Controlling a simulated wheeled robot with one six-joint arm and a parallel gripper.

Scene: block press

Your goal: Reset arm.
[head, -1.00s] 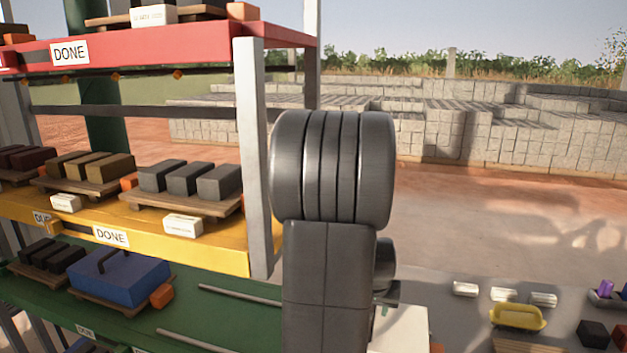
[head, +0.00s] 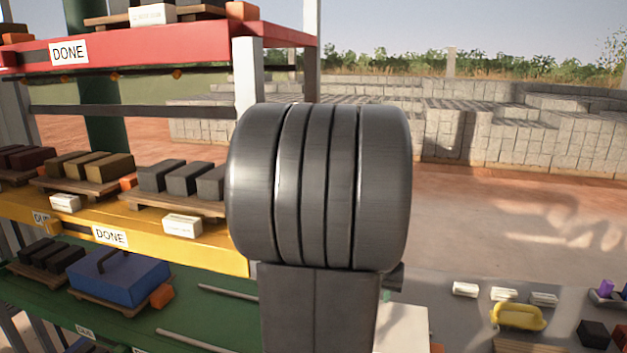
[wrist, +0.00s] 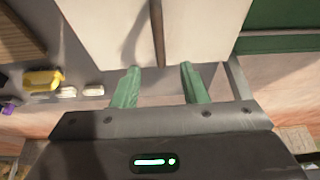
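My gripper (wrist: 160,85) shows in the wrist view with its two green fingers spread apart and nothing between them. A pale flat panel (wrist: 100,40) lies beyond the fingertips, with a thin brown bar (wrist: 157,30) across it. In the head view, my dark arm link stands upright in the middle and hides part of the rack and bench. My gripper itself is hidden there.
A rack stands at left with a red shelf (head: 200,45), a yellow shelf (head: 150,245) and a green shelf (head: 230,318). Blocks and a blue box (head: 118,278) sit on it. A grey bench at right holds a yellow tray (head: 517,316) and white pieces (head: 465,289).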

